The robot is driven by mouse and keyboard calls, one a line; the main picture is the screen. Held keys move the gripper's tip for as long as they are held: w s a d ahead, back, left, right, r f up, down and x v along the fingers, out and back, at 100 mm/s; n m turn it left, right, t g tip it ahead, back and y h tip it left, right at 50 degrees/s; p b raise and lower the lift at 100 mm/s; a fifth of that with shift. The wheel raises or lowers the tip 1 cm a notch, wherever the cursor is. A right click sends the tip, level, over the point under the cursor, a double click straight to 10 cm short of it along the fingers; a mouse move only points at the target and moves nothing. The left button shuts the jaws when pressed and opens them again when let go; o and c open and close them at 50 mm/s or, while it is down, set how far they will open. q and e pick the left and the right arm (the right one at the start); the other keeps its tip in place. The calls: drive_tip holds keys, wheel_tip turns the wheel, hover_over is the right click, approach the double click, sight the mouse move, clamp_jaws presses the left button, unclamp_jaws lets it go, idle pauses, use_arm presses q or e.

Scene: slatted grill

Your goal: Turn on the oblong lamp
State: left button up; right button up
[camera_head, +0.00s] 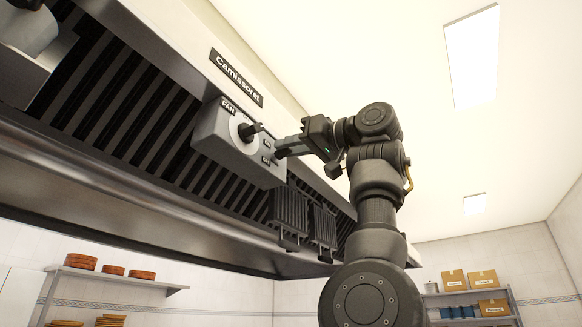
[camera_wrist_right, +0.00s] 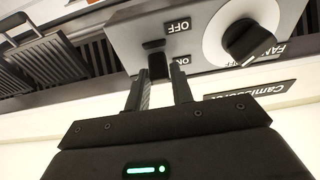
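A grey control box (camera_head: 218,145) is fixed to the slatted hood. It carries a dark knob (camera_head: 251,130) labelled FAN and a small dark switch (camera_wrist_right: 153,45) between OFF and ON labels. My right gripper (camera_head: 283,153) is at the box's right part, by these labels. In the right wrist view my right gripper (camera_wrist_right: 160,72) has its two fingers apart, with the switch just beyond the tips; I cannot tell whether they touch it. An oblong ceiling panel (camera_head: 473,58) looks bright white; I cannot tell if it is the lamp meant. My left gripper is not in view.
The hood's metal edge (camera_head: 130,205) runs below the box. Two slatted filter pieces (camera_head: 289,210) hang right of it. A sign (camera_head: 236,78) is above the box. A shelf with boxes (camera_head: 468,296) stands far back right. Open room lies right of my arm.

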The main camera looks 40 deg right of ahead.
drive_tip(key=o, duration=0.3)
drive_tip(key=shift+s+d+f+b, duration=0.1)
drive_tip(key=shift+s+f+b, duration=0.1)
drive_tip(key=shift+s+b, duration=0.1)
drive_tip(key=shift+b+v, duration=1.9)
drive_tip(key=shift+v, duration=3.15)
drive_tip(key=shift+s+r, duration=0.1)
drive_tip(key=shift+s, duration=0.05)
